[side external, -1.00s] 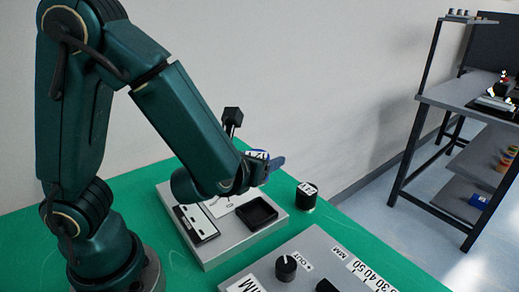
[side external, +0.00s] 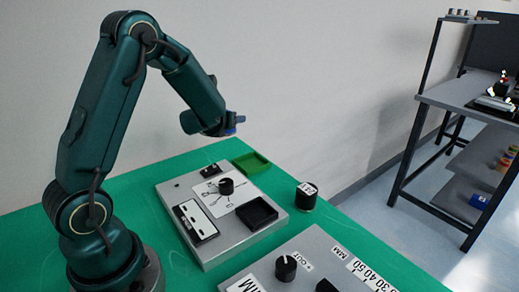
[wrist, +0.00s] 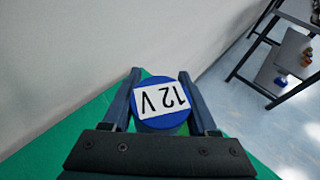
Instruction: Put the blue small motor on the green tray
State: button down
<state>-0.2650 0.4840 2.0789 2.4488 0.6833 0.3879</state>
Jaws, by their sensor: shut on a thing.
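The blue small motor (wrist: 153,120) is a blue cylinder with a white "12 V" label on its end, seen in the wrist view. My gripper (wrist: 160,78) is shut on it, with one finger on each side. In the side view my gripper (side external: 237,121) is raised well above the table, against the wall, and the motor is mostly hidden by it. The green tray (side external: 252,162) is a small square tray at the back of the table. It lies below and slightly right of my gripper, and looks empty.
A grey control box (side external: 225,250) with a knob, a switch and a black square tray (side external: 257,213) stands in front of the green tray. A black labelled cylinder (side external: 306,198) stands to its right. Another grey panel (side external: 310,258) is nearer the camera.

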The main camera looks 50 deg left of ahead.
jog(key=s+a+n+g+y, duration=0.1)
jog(key=s+a+n, duration=0.15)
jog(key=a, duration=0.25)
send_over(252, 158)
jog(key=shift+m+y, duration=0.3)
jog(key=shift+m, duration=0.05)
notch_tip(252, 158, down, 8)
jog(key=shift+r, duration=0.15)
jog(key=shift+f, duration=2)
jog(key=shift+f, duration=0.2)
jog(key=shift+c, duration=0.9)
grip_release()
